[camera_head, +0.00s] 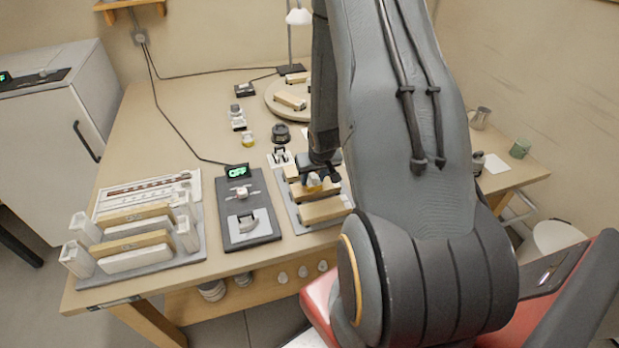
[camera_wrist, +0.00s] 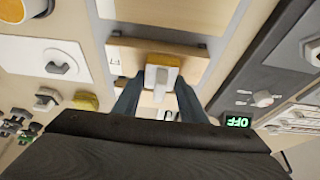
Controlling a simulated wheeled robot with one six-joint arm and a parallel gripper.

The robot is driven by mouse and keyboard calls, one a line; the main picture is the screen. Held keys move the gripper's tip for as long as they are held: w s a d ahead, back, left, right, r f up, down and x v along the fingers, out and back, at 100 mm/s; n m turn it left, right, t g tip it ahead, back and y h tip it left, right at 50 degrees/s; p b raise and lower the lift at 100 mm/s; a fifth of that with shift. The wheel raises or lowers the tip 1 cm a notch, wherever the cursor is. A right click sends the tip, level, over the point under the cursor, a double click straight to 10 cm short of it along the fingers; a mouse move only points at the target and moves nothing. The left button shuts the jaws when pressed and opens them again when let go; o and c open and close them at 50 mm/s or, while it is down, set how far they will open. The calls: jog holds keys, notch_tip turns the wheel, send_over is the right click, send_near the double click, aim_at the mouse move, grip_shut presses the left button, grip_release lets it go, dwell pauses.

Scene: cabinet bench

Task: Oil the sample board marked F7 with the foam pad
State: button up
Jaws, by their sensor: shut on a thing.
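My gripper (camera_head: 318,176) is over the boards on a grey tray (camera_head: 294,217), right of the table's middle. In the wrist view my gripper (camera_wrist: 157,95) is shut on a small white block with a yellow layer, which looks like the foam pad (camera_wrist: 160,72). The pad is over a pale wooden board (camera_wrist: 190,66); I cannot tell whether they touch. Dark marks show at this board's left end, but I cannot read F7. Another board (camera_head: 321,211) lies nearer on the tray. My arm and gripper hide part of the tray.
A dark panel (camera_head: 262,229) with a green OFF display (camera_head: 237,171) stands left of the tray. A rack (camera_head: 190,238) with several boards is farther left. Small jars and a black-capped container (camera_head: 281,134) stand behind. A round stand (camera_head: 275,112) holds boards at the back.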

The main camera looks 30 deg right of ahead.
jog(key=shift+s+d+f+p, duration=0.1)
jog(key=shift+s+d+p, duration=0.2)
jog(key=shift+d, duration=0.5)
jog(key=shift+s+d+f+p, duration=0.1)
jog(key=shift+s+d+p, duration=0.15)
jog(key=shift+d, duration=0.5)
jog(key=shift+s+d+r+p, duration=0.1)
jog(key=shift+s+d+p, duration=0.15)
jog(key=shift+d+p, duration=0.5)
jog(key=shift+s+d+r+p, duration=0.1)
jog(key=shift+s+d+p, duration=0.2)
jog(key=shift+d, duration=0.7)
jog(key=shift+r, duration=0.1)
jog(key=shift+w+a+b, duration=0.3)
jog(key=shift+w+a, duration=0.05)
jog(key=shift+a, duration=0.55)
jog(key=shift+w+a+b, duration=0.25)
jog(key=shift+w+a, duration=0.05)
jog(key=shift+a, duration=0.6)
